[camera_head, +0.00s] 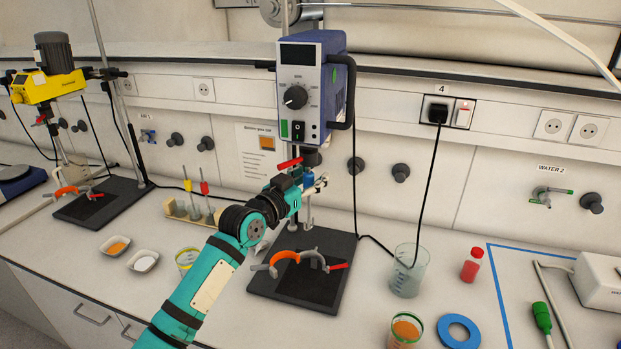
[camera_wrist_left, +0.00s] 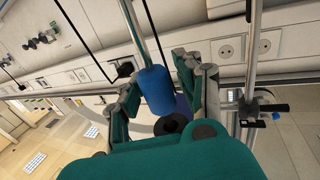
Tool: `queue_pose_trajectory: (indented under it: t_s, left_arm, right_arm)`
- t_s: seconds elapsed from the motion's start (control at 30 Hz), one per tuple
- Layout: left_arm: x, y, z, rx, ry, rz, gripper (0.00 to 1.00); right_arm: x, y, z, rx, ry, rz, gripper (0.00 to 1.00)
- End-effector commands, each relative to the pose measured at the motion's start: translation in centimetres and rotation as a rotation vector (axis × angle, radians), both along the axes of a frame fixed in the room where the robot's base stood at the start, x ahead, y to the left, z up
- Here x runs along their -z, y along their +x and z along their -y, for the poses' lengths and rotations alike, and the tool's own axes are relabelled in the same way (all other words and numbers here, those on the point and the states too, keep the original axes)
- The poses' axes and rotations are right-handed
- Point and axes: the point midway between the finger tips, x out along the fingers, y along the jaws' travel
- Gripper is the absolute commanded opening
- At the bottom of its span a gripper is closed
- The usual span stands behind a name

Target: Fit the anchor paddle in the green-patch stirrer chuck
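The stirrer (camera_head: 312,88) with a green patch (camera_head: 284,129) is mounted on a stand at the middle back. My left gripper (camera_head: 309,184) is just below it, around the blue collar (camera_wrist_left: 157,92) of a paddle. In the left wrist view the collar sits between the two fingers, seemingly gripped. The paddle's shaft (camera_wrist_left: 136,38) runs away from it, downward in the room. A black round part, apparently the stirrer's chuck (camera_wrist_left: 172,124), is close to the collar's end; I cannot tell if they touch. The paddle's lower end (camera_head: 308,221) is partly visible above the stand base. My right gripper is out of view.
A black stand base (camera_head: 322,286) with an orange clamp (camera_head: 289,256) lies below. A rack (camera_head: 184,213) with yellow- and red-collared paddles is left. A beaker (camera_head: 409,273), a red-capped bottle (camera_head: 471,266) and a blue ring (camera_head: 458,331) stand right. A yellow stirrer (camera_head: 47,87) is far left.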

Motion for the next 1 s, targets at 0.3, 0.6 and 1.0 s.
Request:
queue_pose_trajectory:
  t_s: [0.3, 0.6, 1.0]
  left_arm:
    - [0.1, -3.0, -2.4, -0.002, 0.002, 0.001, 0.35]
    - [0.0, -7.9, -5.9, -0.001, 0.002, 0.001, 0.35]
    - [6.7, -13.3, -7.3, -0.024, 0.070, -0.151, 0.35]
  right_arm:
    - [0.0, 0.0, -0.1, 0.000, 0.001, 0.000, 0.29]
    - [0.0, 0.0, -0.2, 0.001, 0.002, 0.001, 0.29]
    - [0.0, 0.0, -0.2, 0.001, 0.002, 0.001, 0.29]
